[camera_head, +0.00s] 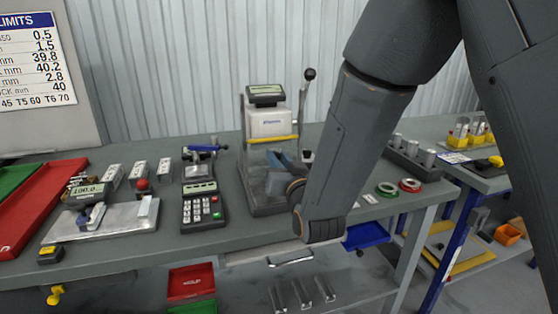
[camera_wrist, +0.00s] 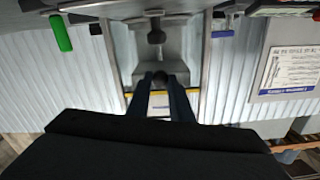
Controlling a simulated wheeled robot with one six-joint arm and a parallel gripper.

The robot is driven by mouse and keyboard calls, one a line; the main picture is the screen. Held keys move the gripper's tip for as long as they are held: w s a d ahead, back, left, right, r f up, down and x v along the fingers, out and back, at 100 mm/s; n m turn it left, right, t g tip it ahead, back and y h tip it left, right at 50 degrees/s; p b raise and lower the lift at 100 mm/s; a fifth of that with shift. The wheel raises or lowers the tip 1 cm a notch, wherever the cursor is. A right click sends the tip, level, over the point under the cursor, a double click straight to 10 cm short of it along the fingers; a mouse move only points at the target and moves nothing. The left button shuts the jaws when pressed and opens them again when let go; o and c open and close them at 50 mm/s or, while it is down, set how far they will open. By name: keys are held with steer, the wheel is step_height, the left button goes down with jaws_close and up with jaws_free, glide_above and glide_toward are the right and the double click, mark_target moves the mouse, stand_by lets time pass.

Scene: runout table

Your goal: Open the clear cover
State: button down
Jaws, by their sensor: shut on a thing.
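The clear cover (camera_head: 256,164) is a see-through panel on the front of the white and grey bench press, below a yellow strip (camera_head: 272,139). It looks lowered over the press's work space, though its edges are hard to make out. My gripper (camera_head: 276,168) is at the front of the cover, shut on part of it. In the wrist view my gripper's two dark fingers (camera_wrist: 161,82) reach in front of the yellow strip (camera_wrist: 182,92), with a small dark piece between them. My wrist hides the right part of the cover.
A lever with a black knob (camera_head: 309,74) rises at the press's right. A calculator-like keypad (camera_head: 202,208) stands to its left. Green and red rings (camera_head: 387,188) lie to its right, near a tray of metal cylinders (camera_head: 412,158). A corrugated wall stands close behind.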

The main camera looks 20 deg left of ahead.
step_height(320, 180, up, 13)
steer(key=p, duration=0.5)
steer(key=shift+f, duration=0.2)
steer(key=c, duration=1.6)
jaws_free()
steer(key=shift+o, duration=0.2)
steer(key=b+v, duration=0.2)
steer(key=v, duration=0.5)
steer(key=shift+s+d, duration=0.25)
steer(key=shift+s, duration=0.1)
